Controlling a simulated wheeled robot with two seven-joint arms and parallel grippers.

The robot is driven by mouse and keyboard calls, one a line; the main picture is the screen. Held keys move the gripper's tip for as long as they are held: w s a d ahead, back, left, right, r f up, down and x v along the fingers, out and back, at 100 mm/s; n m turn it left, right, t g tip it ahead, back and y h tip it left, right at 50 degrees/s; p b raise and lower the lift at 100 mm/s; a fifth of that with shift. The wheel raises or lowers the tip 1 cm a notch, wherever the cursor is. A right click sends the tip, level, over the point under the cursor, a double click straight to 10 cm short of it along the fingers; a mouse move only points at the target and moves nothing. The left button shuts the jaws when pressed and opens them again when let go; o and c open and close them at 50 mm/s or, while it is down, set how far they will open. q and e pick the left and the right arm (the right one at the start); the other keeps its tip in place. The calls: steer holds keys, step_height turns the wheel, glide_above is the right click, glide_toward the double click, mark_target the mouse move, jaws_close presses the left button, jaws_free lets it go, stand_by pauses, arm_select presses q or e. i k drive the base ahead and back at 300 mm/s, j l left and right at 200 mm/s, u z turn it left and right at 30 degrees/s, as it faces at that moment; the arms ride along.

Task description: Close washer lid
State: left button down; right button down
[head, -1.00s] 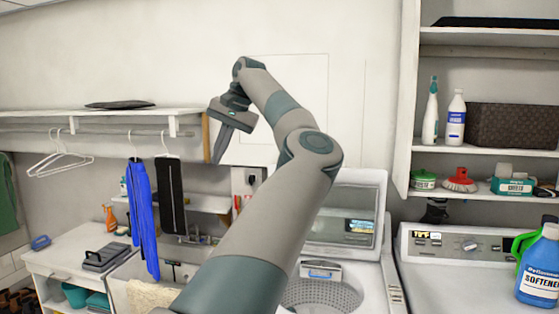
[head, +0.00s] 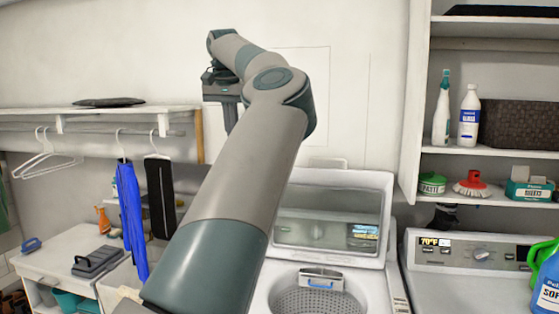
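The washer (head: 392,290) stands at the bottom centre of the head view. Its lid (head: 375,195) is open and stands raised at the back, with a window in it. The round drum (head: 318,300) shows through the open top. My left arm rises from the lower left and hides part of the washer's left side. My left gripper (head: 230,118) is high in front of the wall, up and left of the lid and apart from it. Its fingers point down and seem to overlap, so their opening is unclear. My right gripper is not in view.
A second appliance with a control panel (head: 475,252) stands right of the washer, with a blue detergent bottle (head: 548,285) on it. Wall shelves (head: 490,200) hold bottles above. Left are a blue garment (head: 131,215) on a rail and a low cabinet (head: 60,255).

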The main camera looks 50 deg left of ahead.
mark_target(359, 181)
steer(key=i+j, duration=0.85)
steer(key=j, duration=0.25)
steer(key=i+j, duration=0.45)
steer(key=j, duration=0.05)
